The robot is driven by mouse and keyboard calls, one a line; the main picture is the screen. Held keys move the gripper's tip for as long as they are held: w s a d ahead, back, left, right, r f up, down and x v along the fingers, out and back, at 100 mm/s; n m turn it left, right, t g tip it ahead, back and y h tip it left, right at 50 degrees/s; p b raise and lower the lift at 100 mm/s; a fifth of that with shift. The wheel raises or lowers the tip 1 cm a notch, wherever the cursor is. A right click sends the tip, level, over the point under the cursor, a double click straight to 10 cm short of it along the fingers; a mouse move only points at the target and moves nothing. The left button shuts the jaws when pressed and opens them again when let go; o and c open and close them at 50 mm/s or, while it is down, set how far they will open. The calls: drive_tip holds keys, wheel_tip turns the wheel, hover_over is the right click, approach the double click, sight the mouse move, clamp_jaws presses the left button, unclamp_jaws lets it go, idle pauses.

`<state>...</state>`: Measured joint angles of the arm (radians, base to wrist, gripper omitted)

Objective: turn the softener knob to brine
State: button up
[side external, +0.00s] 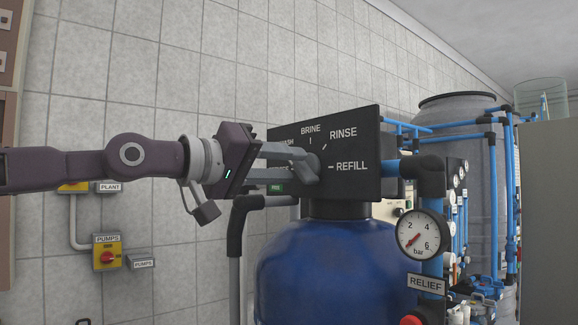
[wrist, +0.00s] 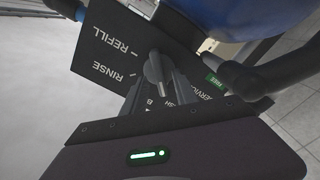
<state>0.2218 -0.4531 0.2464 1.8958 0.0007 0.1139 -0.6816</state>
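The softener knob (wrist: 155,68) is a grey lever on the front of a black label panel (side external: 364,122). In the side view, the knob (side external: 314,166) is partly covered by my fingers. BRINE is printed at the panel's top, with RINSE and REFILL to its right; WASH at the left is partly hidden. My gripper (side external: 308,165) reaches in from the left with its two grey fingers apart, one on each side of the knob. In the wrist view, the gripper (wrist: 160,84) straddles the knob. I cannot tell whether the fingers touch it, or exactly where it points.
A blue tank (side external: 325,270) stands under the panel. A pressure gauge (side external: 421,234) and blue pipe with a RELIEF label (side external: 427,283) are close at the right. A dark pipe (side external: 238,228) bends below my gripper. A yellow pumps switch (side external: 107,254) is on the tiled wall.

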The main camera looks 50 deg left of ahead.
drive_tip(key=shift+w, duration=0.5)
clamp_jaws()
drive_tip(key=m, duration=0.4)
drive_tip(key=shift+d+m, duration=0.15)
drive_tip(key=shift+m, duration=2.15)
